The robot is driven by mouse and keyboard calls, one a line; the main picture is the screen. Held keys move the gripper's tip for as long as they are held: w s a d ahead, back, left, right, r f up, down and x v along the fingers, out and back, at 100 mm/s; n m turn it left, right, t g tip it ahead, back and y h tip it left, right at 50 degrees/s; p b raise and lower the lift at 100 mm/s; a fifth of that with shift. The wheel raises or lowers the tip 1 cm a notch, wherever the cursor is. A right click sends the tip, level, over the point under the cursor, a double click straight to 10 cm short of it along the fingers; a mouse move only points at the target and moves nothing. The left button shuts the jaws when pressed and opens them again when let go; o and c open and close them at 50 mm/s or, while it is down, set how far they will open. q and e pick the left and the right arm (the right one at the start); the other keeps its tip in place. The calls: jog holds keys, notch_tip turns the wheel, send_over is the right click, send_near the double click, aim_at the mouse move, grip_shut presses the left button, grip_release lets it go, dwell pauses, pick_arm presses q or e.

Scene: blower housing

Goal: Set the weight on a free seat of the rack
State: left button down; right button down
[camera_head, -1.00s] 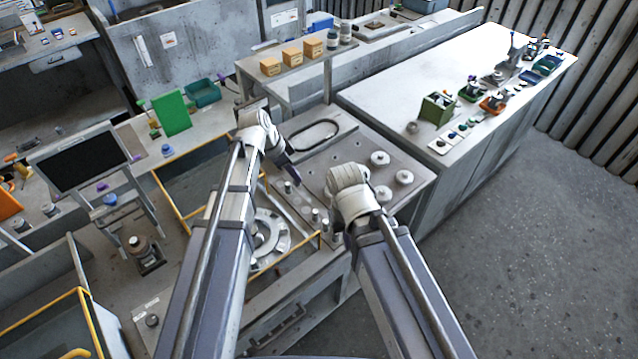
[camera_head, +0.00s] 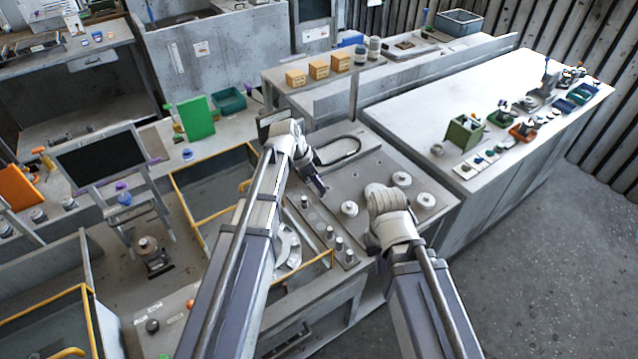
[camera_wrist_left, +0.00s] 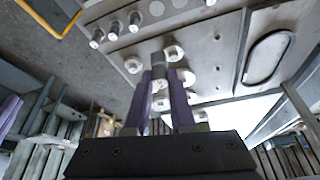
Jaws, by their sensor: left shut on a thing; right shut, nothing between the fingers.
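My left gripper (camera_head: 318,186) hangs over the grey bench plate, its purple fingers pointing down. In the left wrist view its fingers (camera_wrist_left: 163,100) are shut on a small grey cylindrical weight (camera_wrist_left: 158,66), which stands out beyond the tips; the head view hides it. A narrow rack strip (camera_head: 318,222) lies below, just in front of the left gripper. Several upright grey cylinders stand on it, with a wider gap between the farthest one (camera_head: 304,202) and the others. My right gripper (camera_head: 385,205) is shut and empty; its fingers are mostly hidden behind its wrist.
Round knobbed discs (camera_head: 425,200) sit on the bench plate (camera_head: 380,155) around my right wrist. An oval ring (camera_head: 338,149) lies behind my left gripper. A yellow-edged bin (camera_head: 213,190) is to the left. The long side table (camera_head: 430,100) has clear room.

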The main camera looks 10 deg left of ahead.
pick_arm(q)
notch_tip(320, 180, down, 14)
jog(key=b, duration=1.2)
jog(key=shift+r+b, duration=0.25)
jog(key=shift+b, duration=0.05)
jog(key=shift+f+b, duration=0.9)
jog(key=shift+b, duration=0.05)
dwell(0.6)
jog(key=shift+f, duration=0.25)
jog(key=c, duration=0.7)
grip_release()
jog(key=shift+r, duration=0.2)
jog(key=shift+r+p, duration=1.05)
jog(key=shift+r, duration=0.05)
notch_tip(320, 180, up, 5)
jog(key=p, duration=0.5)
